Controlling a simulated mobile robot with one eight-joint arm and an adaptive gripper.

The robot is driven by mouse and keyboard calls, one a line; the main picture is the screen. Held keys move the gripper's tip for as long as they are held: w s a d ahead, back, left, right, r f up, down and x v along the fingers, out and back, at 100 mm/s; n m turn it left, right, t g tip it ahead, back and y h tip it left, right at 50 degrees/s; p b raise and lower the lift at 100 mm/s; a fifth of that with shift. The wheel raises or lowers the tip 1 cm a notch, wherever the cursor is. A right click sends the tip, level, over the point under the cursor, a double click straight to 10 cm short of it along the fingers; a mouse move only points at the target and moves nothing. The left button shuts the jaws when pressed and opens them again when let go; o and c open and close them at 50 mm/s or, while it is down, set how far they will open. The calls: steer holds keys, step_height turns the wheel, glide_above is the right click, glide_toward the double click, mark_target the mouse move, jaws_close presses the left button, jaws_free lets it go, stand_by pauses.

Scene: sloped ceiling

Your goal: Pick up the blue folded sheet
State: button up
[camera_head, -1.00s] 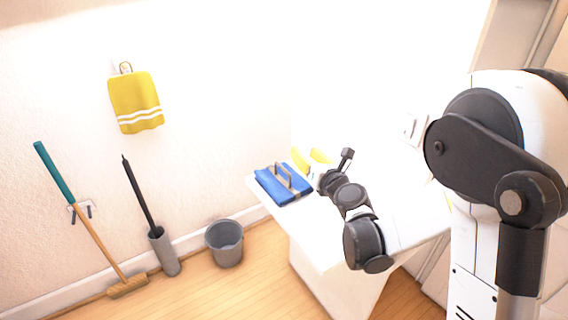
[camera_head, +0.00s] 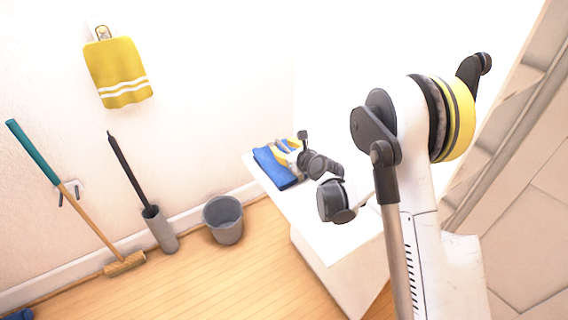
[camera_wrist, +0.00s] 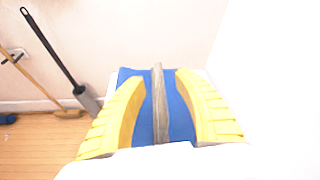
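The blue folded sheet (camera_head: 272,166) lies on the left end of the white worktop. It also shows in the wrist view (camera_wrist: 144,128), between and beyond the fingers. A grey strip (camera_wrist: 159,103) runs along the middle of the blue sheet. I cannot tell whether it is part of it. My gripper (camera_head: 284,151), with yellow fingers, is at the sheet. In the wrist view my gripper (camera_wrist: 159,90) is open, one finger on each side of the grey strip, with blue showing in the gaps. Whether the fingers touch the sheet is unclear.
The white worktop (camera_head: 310,215) is otherwise bare where it shows. A grey bucket (camera_head: 223,218) stands on the floor to its left. A brush in a grey holder (camera_head: 160,230) and a broom (camera_head: 85,220) lean at the wall. A yellow towel (camera_head: 119,72) hangs above.

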steer(key=x, duration=0.3)
steer(key=shift+f+b, duration=0.15)
steer(key=shift+b, duration=0.2)
jaws_close()
